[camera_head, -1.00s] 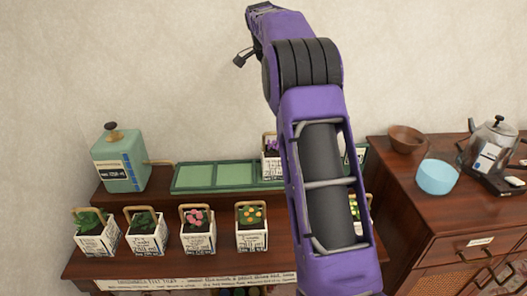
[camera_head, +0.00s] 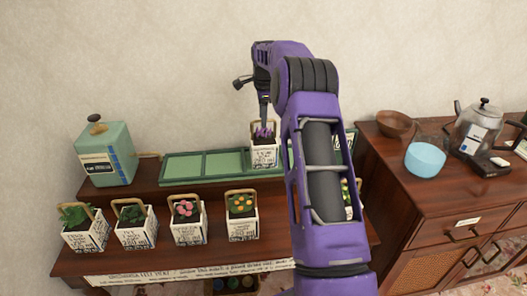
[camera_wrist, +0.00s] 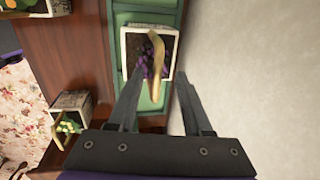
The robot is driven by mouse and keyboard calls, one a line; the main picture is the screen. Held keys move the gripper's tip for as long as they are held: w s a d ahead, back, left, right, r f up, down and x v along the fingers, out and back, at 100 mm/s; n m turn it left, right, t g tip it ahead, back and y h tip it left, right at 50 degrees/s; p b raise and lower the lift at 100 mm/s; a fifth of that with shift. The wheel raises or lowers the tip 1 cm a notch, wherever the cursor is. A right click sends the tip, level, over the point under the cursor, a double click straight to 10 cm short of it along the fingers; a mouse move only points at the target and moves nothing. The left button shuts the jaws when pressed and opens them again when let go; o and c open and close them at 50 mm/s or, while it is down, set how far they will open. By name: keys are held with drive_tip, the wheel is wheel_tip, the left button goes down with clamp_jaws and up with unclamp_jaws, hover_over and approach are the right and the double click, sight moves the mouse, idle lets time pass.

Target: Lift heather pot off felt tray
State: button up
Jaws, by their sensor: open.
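The heather pot (camera_head: 264,156) is a white, lettered square pot with purple flowers and a wooden loop handle. It stands on the green felt tray (camera_head: 194,167) on the raised back shelf. In the wrist view the pot (camera_wrist: 136,42) is seen from above, its tan handle arching over the flowers, with the green tray (camera_wrist: 150,100) beneath. In the head view my gripper (camera_head: 264,118) is directly above the pot; my arm hides the tray's right part.
Several potted plants (camera_head: 188,222) with handles stand on the lower front shelf. A green canister (camera_head: 106,155) is at the left end of the back shelf. A right-hand cabinet holds a blue bowl (camera_head: 425,160), a brown bowl (camera_head: 393,124) and a kettle (camera_head: 477,128). The wall is close behind.

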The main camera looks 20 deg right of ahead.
sight(264, 138)
drive_tip(key=f, duration=0.5)
drive_tip(key=shift+w+d+f, duration=0.15)
drive_tip(key=shift+w+d, duration=0.1)
drive_tip(key=shift+w, duration=0.05)
clamp_jaws()
idle(1.0)
